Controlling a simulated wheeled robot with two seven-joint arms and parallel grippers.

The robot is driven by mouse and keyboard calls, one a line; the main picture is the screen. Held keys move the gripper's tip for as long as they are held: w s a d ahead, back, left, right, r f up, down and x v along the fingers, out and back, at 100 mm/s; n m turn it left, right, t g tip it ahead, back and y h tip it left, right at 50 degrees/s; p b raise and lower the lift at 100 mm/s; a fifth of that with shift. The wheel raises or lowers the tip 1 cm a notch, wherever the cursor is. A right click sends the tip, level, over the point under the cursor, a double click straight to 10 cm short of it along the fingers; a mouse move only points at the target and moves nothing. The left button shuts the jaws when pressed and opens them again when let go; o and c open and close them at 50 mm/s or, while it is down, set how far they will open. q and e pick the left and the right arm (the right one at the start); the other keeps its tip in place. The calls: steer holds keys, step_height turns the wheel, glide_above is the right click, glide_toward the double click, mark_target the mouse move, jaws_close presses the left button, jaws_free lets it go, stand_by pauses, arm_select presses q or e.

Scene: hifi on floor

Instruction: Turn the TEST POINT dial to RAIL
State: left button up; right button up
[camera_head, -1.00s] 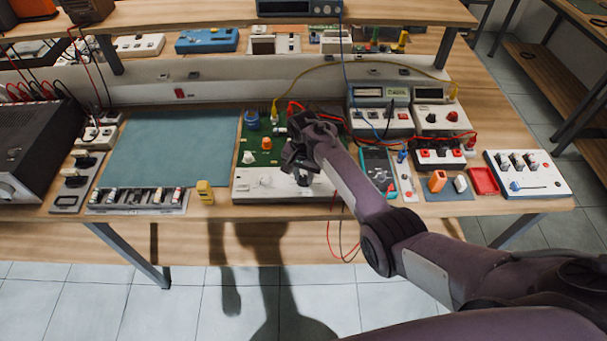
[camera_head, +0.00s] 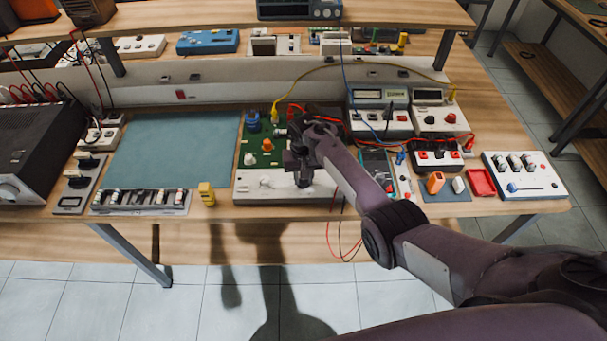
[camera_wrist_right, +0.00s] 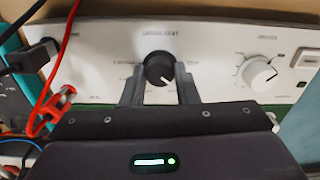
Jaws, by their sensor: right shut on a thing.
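The black dial (camera_wrist_right: 158,68) is on a white panel (camera_wrist_right: 210,45) in the right wrist view. A white pointer mark on it points down and slightly right there. The lettering around it is too blurred to read for certain. My right gripper (camera_wrist_right: 160,88) has its two fingers on either side of the dial, shut on it. In the head view my right gripper (camera_head: 303,180) is over the front of the white panel (camera_head: 268,193), and the dial is mostly hidden behind it. My left gripper is not in view.
A white knob (camera_wrist_right: 258,73) sits beside the dial. A red clip lead (camera_wrist_right: 52,105) and a black plug are on the other side. A green circuit board (camera_head: 262,155) lies behind the panel. The teal mat (camera_head: 175,148) to the left is bare.

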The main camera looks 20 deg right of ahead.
steer(key=n, duration=0.4)
steer(key=shift+n+p, duration=0.3)
steer(key=shift+n, duration=0.1)
steer(key=n, duration=0.5)
steer(key=shift+n, duration=0.3)
steer(key=o, duration=1)
steer(key=shift+c, duration=0.2)
step_height(320, 180, up, 8)
steer(key=shift+f+p, duration=0.1)
steer(key=shift+p, duration=0.3)
